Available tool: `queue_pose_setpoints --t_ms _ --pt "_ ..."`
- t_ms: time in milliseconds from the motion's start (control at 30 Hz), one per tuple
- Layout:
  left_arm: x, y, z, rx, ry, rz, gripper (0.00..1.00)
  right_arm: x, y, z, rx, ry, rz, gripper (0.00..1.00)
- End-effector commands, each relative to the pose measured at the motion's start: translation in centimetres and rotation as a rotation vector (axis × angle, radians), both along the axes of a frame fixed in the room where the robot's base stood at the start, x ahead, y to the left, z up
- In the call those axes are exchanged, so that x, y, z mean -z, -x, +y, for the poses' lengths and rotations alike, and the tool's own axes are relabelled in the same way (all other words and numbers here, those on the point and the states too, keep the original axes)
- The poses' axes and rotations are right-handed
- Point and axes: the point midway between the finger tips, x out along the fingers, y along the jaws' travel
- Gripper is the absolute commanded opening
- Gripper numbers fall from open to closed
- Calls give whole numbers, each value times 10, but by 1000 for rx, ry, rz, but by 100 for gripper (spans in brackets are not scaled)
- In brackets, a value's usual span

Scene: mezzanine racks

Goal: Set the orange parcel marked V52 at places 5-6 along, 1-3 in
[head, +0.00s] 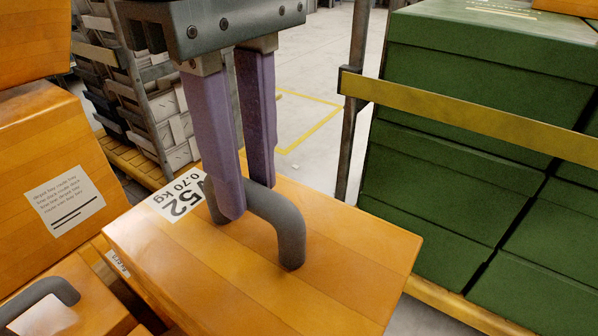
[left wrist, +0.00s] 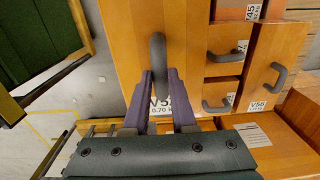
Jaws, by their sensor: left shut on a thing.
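The orange parcel V52 (head: 340,265) is a wood-grained box with a dark grey bar handle on top and a white label reading "52, 0.70 kg", partly covered by a finger. It also shows in the left wrist view (left wrist: 120,40). My left gripper (head: 246,195) has two purple fingers shut on the handle, also seen in the left wrist view (left wrist: 160,80). The parcel's underside is hidden, so I cannot tell whether it rests on anything. My right gripper is in neither view.
Other orange boxes stand at the left (head: 60,150), one lower with a handle (head: 85,320). In the left wrist view, a box marked V58 (left wrist: 265,50) stands beside V52. Green boxes (head: 440,195) fill a rack at right behind a yellow rail (head: 450,110). Grey floor (head: 310,110) lies between.

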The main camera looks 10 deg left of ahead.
Motion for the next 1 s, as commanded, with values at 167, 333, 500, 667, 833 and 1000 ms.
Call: queue_pose_setpoints --t_ms 167,333,500,667,833,1000 --pt "53 1 0 -1 1 4 0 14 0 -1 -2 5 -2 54" --pt "85 0 0 0 1 0 0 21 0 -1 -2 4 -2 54" --pt "96 -1 0 -1 1 -1 0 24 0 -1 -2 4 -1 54" --pt "111 0 0 0 0 0 0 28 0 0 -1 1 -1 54" --pt "137 0 0 -1 -1 2 0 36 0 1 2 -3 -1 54" --pt "138 -1 0 0 1 -3 0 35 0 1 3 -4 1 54"
